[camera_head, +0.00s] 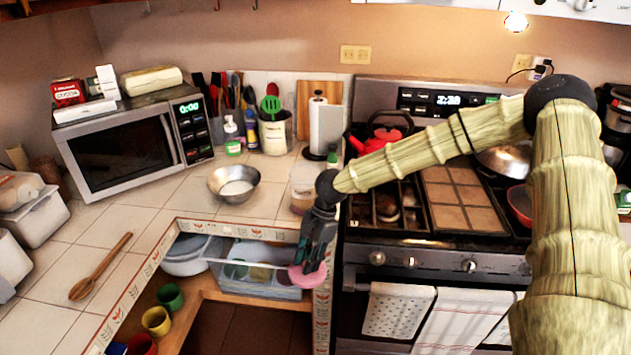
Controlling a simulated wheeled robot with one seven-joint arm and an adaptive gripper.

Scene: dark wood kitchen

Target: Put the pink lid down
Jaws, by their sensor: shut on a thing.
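The pink lid (306,279) is a round pink piece at the tip of my gripper (309,266). My gripper points down and is shut on the lid. It holds the lid in front of the counter's inner corner, over the right end of a clear plastic bin (262,283) on the shelf below. From this view I cannot tell whether the lid touches the bin. My arm comes in from the right, across the front of the stove, and the gripper hides part of the counter edge.
A metal bowl (234,184), a clear container (303,188) and a wooden spoon (100,267) are on the tiled counter (180,205). Colored cups (156,320) stand on the lower shelf. The stove (440,245) is at right, the microwave (125,150) at left. The counter's middle has free room.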

